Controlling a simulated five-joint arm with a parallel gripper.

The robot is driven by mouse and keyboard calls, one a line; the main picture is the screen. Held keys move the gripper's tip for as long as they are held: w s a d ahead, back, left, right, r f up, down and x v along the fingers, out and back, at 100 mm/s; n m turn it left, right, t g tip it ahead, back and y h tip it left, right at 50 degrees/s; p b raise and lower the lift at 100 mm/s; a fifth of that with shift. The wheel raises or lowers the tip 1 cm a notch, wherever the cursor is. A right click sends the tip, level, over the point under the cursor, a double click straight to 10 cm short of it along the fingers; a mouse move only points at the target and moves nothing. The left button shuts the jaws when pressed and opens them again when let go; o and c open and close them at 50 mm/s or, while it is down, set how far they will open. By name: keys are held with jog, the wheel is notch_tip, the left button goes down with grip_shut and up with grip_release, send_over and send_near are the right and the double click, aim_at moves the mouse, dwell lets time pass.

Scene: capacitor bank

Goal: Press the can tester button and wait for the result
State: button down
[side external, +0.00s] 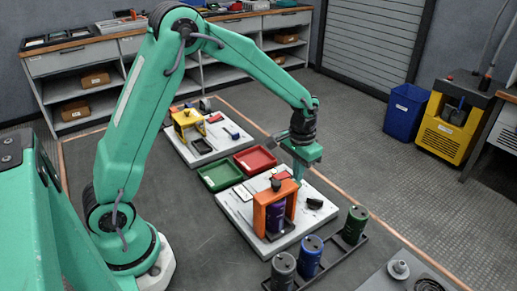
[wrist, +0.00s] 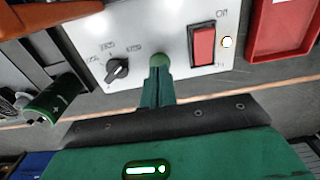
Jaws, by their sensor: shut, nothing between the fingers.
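The can tester (side external: 233,212) is a pale slab carrying an orange frame (side external: 268,197), with a purple can (side external: 275,216) standing inside the frame. Its panel in the wrist view (wrist: 185,30) has a black knob (wrist: 117,70), a red rocker switch (wrist: 203,45) near an "ON" mark, and a glowing lamp (wrist: 227,42). A round green spot, perhaps the button (wrist: 160,60), shows right at my fingertips. My gripper (side external: 297,177) is shut and empty, pointing down over the panel's far side. I cannot tell whether it touches or presses the button.
A rack of grey, blue and green cans (side external: 309,255) stands in front of the tester. Red (side external: 255,159) and green (side external: 219,176) trays lie behind it. A second slab with a yellow frame (side external: 187,122) is farther back. The floor to the right is mostly clear.

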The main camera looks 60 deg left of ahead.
jog(key=shift+f, duration=1.4)
dwell(0.5)
jog(key=shift+r, duration=3.55)
jog(key=shift+s+r, duration=0.2)
jog(key=shift+r, duration=0.25)
jog(key=s+a+r+t, duration=0.1)
jog(key=s+r+t, duration=0.2)
jog(key=s+r, duration=0.7)
jog(key=s+a+r+t, duration=0.1)
jog(key=s+r+t, duration=0.1)
jog(key=s, duration=1)
jog(key=shift+s+r+t, duration=0.15)
jog(key=shift+s+t, duration=0.15)
jog(key=shift+s, duration=0.05)
